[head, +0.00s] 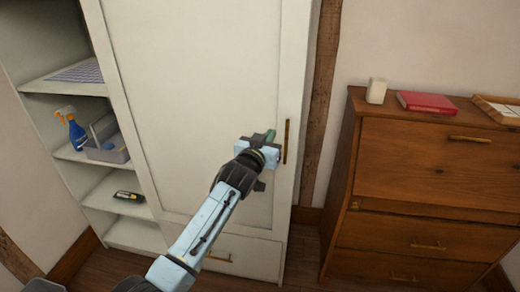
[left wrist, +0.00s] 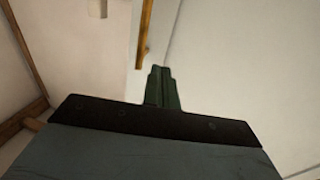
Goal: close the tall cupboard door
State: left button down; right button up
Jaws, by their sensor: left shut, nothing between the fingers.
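The tall cupboard (head: 125,232) is off-white and stands at the left and centre of the head view. Its pale door panel (head: 190,90) covers the right part, while shelves show uncovered on the left. An upright brass handle (head: 286,141) sits near the door's right edge; it also shows in the left wrist view (left wrist: 143,35). My left gripper (head: 270,135) is shut and empty, in front of the door just left of the handle. In the left wrist view its fingertips (left wrist: 162,72) appear just below the handle; whether they touch anything is unclear. My right gripper is out of view.
The shelves hold a blue spray bottle (head: 76,132), a grey caddy (head: 106,152) and a dark small box (head: 129,196). A drawer (head: 235,255) lies below the door. A wooden chest (head: 425,165) stands right, bearing a red book (head: 427,102) and a white object (head: 376,91).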

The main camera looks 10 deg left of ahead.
pick_arm(q)
jog(key=d+v, duration=0.2)
jog(key=v, duration=0.5)
jog(key=s+a+f+g+y, duration=0.1)
jog(key=s+a+f+g, duration=0.15)
jog(key=f, duration=0.85)
jog(key=s+a+f+g, duration=0.1)
jog(key=s+f+g, duration=0.15)
jog(key=f, duration=0.95)
jog(key=s+a+f+g+y+b, duration=0.1)
jog(key=s+a+f+g, duration=0.1)
jog(key=s+f, duration=0.65)
jog(key=s+a+f+g, duration=0.25)
jog(key=s+f, duration=0.35)
jog(key=f, duration=0.6)
jog(key=s+a+f+g, duration=0.2)
jog(key=s+f, duration=0.3)
jog(key=s, duration=0.7)
jog(key=s+a+f+g+y+b, duration=0.1)
jog(key=s+f, duration=0.5)
jog(key=s, duration=0.7)
jog(key=s+a+f+g+y, duration=0.1)
jog(key=s+a+f+g, duration=0.3)
jog(key=s, duration=0.9)
notch_tip(320, 180, down, 2)
jog(key=shift+a+f, duration=0.15)
jog(key=shift+a, duration=0.7)
